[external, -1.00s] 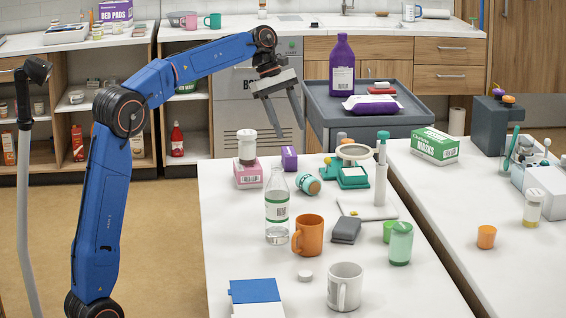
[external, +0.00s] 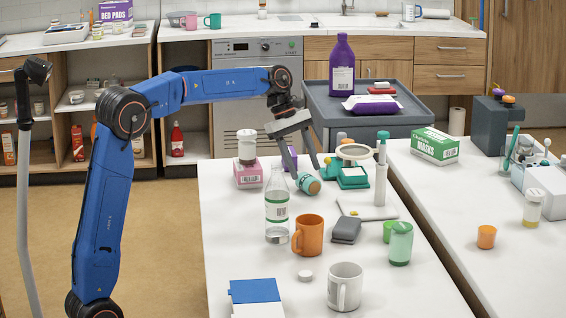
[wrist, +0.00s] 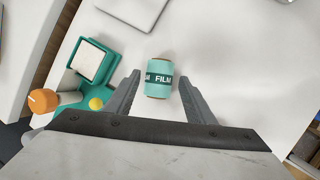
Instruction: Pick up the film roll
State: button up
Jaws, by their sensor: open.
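The film roll (wrist: 158,78) is a teal cylinder with a dark band reading FILM, lying on its side on the white table. In the external view the film roll (external: 309,184) lies behind the clear bottle, near the teal stand. My gripper (external: 303,174) is open above it, fingers pointing down. In the wrist view my gripper (wrist: 158,88) has one finger on either side of the roll, with gaps beside it. I cannot tell how far above the table the fingertips are.
A teal stand (wrist: 88,72) is left of the roll in the wrist view. Around the roll in the external view are a clear bottle (external: 277,212), a pink box (external: 248,174), an orange mug (external: 308,236) and a white pad (external: 366,207).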

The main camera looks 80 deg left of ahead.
aim_at(303, 179)
jog(key=x, duration=0.4)
jog(key=shift+f, duration=0.35)
jog(key=c, duration=1)
notch_tip(303, 179, up, 10)
jog(key=shift+f, duration=0.15)
jog(key=m, duration=0.1)
jog(key=m+h, duration=0.1)
jog(key=m, duration=0.1)
jog(key=f+m, duration=0.1)
jog(key=m, duration=0.1)
jog(key=shift+s+a+f+h, duration=0.1)
jog(key=shift+s+h, duration=0.2)
jog(key=shift+s, duration=0.05)
jog(key=m, duration=0.3)
jog(key=m+h, duration=0.1)
jog(key=shift+s+f+g, duration=0.3)
jog(key=shift+m, duration=0.3)
jog(key=shift+f, duration=3.4)
jog(key=shift+f, duration=0.3)
